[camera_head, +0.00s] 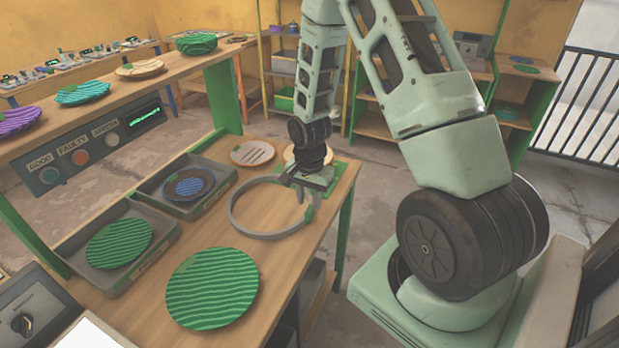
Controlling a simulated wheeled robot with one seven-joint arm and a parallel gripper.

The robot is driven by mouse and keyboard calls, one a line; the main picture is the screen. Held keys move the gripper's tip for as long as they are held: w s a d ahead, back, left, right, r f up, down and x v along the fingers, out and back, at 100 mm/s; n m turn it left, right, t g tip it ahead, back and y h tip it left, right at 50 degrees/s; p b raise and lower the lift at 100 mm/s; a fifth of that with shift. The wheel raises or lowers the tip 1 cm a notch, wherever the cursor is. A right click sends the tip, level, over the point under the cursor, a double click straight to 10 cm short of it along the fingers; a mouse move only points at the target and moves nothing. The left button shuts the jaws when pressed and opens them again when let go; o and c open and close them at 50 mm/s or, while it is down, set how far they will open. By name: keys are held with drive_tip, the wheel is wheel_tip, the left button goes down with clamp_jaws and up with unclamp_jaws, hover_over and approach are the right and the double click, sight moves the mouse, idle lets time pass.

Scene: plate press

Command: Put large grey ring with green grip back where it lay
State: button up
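The large grey ring (234,221) is at the wooden table's right side, near its right edge. Its green grip (309,213) shows on the ring's right side. My gripper (303,190) points down over the ring's right rim, close to the green grip. I cannot tell whether the fingers are closed on the ring or only beside it. I also cannot tell whether the ring rests on the table or hangs slightly above it.
A green wavy plate (212,288) lies in front of the ring. Grey trays (170,238) hold a green plate and a dark blue plate at left. A pale slotted plate (253,152) lies behind, near a green mat (322,184). A shelf (100,100) with plates overhangs the left.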

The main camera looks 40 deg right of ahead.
wheel_tip(320, 180, up, 10)
drive_tip(key=b, duration=0.2)
drive_tip(key=s+a+r+n, duration=0.2)
drive_tip(key=a+r+n, duration=0.15)
drive_tip(key=a, duration=0.55)
drive_tip(key=s+a+r+n, duration=0.2)
drive_tip(key=a+n, duration=0.3)
drive_tip(key=a, duration=0.3)
drive_tip(key=s+a+r+n, duration=0.1)
drive_tip(key=s+a+n, duration=0.5)
drive_tip(key=s, duration=0.2)
drive_tip(key=s+a+r+n, duration=0.2)
drive_tip(key=s+a+n, duration=0.5)
drive_tip(key=shift+s+a+r+y, duration=0.15)
drive_tip(key=shift+s+r+y, duration=0.15)
drive_tip(key=shift+s, duration=0.05)
